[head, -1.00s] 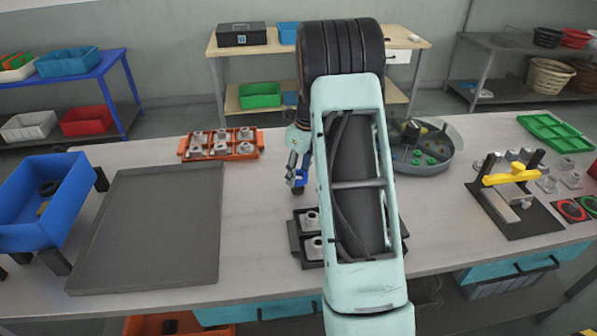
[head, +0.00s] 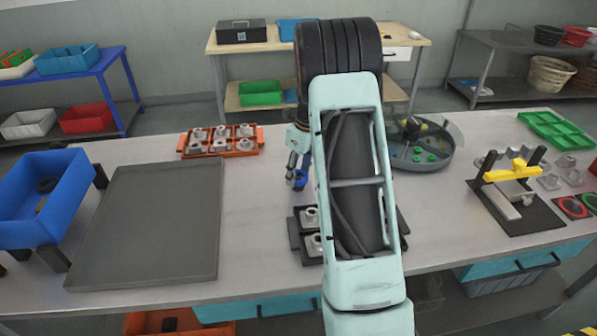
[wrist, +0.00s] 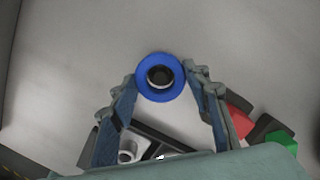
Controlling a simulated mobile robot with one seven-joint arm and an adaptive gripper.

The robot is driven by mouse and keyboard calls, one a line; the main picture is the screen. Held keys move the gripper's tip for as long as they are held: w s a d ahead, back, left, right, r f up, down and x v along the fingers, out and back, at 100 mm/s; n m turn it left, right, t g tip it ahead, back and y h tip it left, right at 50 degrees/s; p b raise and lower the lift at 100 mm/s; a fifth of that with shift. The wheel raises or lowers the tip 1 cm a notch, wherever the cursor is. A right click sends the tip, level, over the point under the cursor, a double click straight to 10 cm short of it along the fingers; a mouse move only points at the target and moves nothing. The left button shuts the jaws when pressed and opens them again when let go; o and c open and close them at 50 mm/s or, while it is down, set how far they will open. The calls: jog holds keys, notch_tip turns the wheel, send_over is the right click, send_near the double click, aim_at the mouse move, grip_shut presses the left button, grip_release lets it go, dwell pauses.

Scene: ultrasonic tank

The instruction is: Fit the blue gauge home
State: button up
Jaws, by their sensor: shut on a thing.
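A blue ring-shaped gauge with a dark centre (wrist: 160,68) sits between the fingertips of my gripper (wrist: 160,80) in the wrist view. My gripper is shut on it and holds it over bare table. In the head view the blue gauge (head: 301,183) shows small at the gripper (head: 298,174), left of my forearm. A dark fixture with pale metal parts (head: 305,248) stands in front of the gripper, partly hidden by my arm; its edge shows in the wrist view (wrist: 150,140).
An orange tray of metal parts (head: 182,148) lies at the back. A large grey tray (head: 150,225) and a blue bin (head: 45,230) are at left. A round grey tank (head: 440,165) and a yellow-handled clamp stand (head: 512,173) are at right. Bare table lies left of the gripper.

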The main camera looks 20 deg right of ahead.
jog(key=shift+f, duration=0.9)
dwell(3.3)
jog(key=o, duration=1.5)
jog(key=shift+c, duration=0.2)
jog(key=shift+r, duration=0.1)
notch_tip(320, 180, up, 12)
jog(key=s, duration=0.1)
jog(key=shift+s+d, duration=0.3)
jog(key=shift+d, duration=0.15)
